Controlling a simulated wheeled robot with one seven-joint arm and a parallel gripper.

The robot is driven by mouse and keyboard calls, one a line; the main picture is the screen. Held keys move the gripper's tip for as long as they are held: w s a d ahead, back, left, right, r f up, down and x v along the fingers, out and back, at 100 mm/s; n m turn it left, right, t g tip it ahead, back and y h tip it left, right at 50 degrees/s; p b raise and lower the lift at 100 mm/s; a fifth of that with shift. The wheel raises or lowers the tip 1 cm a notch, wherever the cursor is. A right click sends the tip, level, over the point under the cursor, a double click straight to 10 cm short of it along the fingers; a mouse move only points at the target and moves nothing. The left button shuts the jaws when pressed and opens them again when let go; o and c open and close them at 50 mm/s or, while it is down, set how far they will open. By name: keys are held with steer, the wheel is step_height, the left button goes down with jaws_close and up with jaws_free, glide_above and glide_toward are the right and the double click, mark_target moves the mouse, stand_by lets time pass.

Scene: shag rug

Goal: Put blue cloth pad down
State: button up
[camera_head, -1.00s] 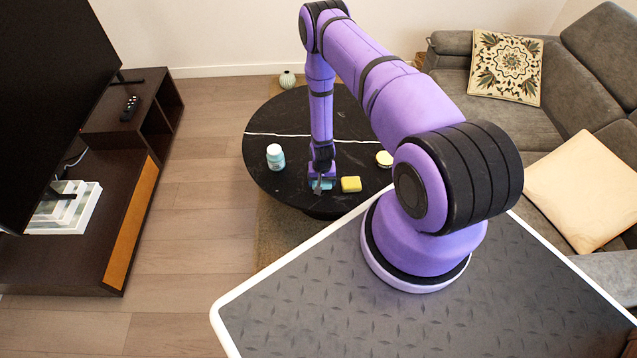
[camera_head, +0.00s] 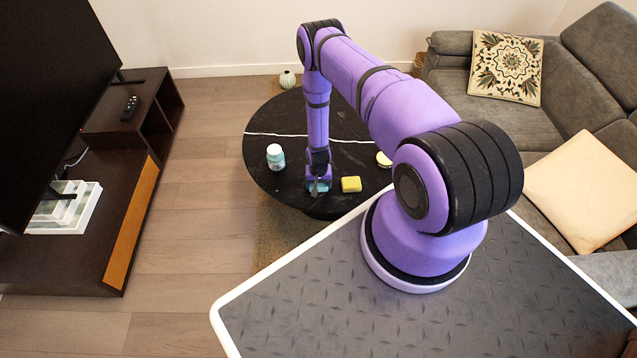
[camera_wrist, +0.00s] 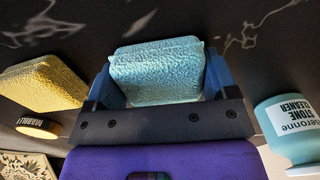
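The blue cloth pad (camera_wrist: 158,72) is a light-blue, textured block between the two fingers of my gripper (camera_wrist: 165,82) in the wrist view. Both fingers lie against its sides, so my gripper looks shut on it. In the head view the pad (camera_head: 318,187) shows as a small blue patch under my gripper (camera_head: 318,188), low over the near part of the round black table (camera_head: 285,115). I cannot tell whether its underside touches the table.
A yellow sponge (camera_head: 351,184) lies just right of my gripper, and a stone cleaner bottle (camera_head: 275,157) stands to the left. A round tin (camera_head: 383,159) is farther right. The table's near edge is close. Bare tabletop lies behind the pad.

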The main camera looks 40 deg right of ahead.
steer(key=o, duration=0.4)
steer(key=shift+c, duration=0.2)
step_height(320, 180, up, 12)
steer(key=shift+r, duration=0.2)
